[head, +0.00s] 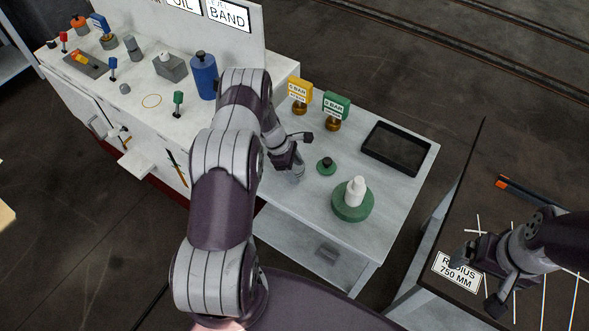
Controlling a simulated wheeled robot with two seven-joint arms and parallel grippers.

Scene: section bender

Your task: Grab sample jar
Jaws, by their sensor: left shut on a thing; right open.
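My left gripper (288,157) reaches over the small white table, left of its middle. It is shut on a small pale grey cylinder (297,174), which looks like the sample jar. The fingers and arm hide part of it, and I cannot tell whether it touches the table top. My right gripper (478,279) is open and empty, over the dark table at the lower right, in front of the "RADIUS 750 MM" label.
A green disc with a dark knob (326,167), a white bottle on a green round base (352,208), yellow (300,91) and green (336,106) "BAR" signs and a black tray (396,149) share the white table (388,206). A blue bottle (203,77) stands on the control panel.

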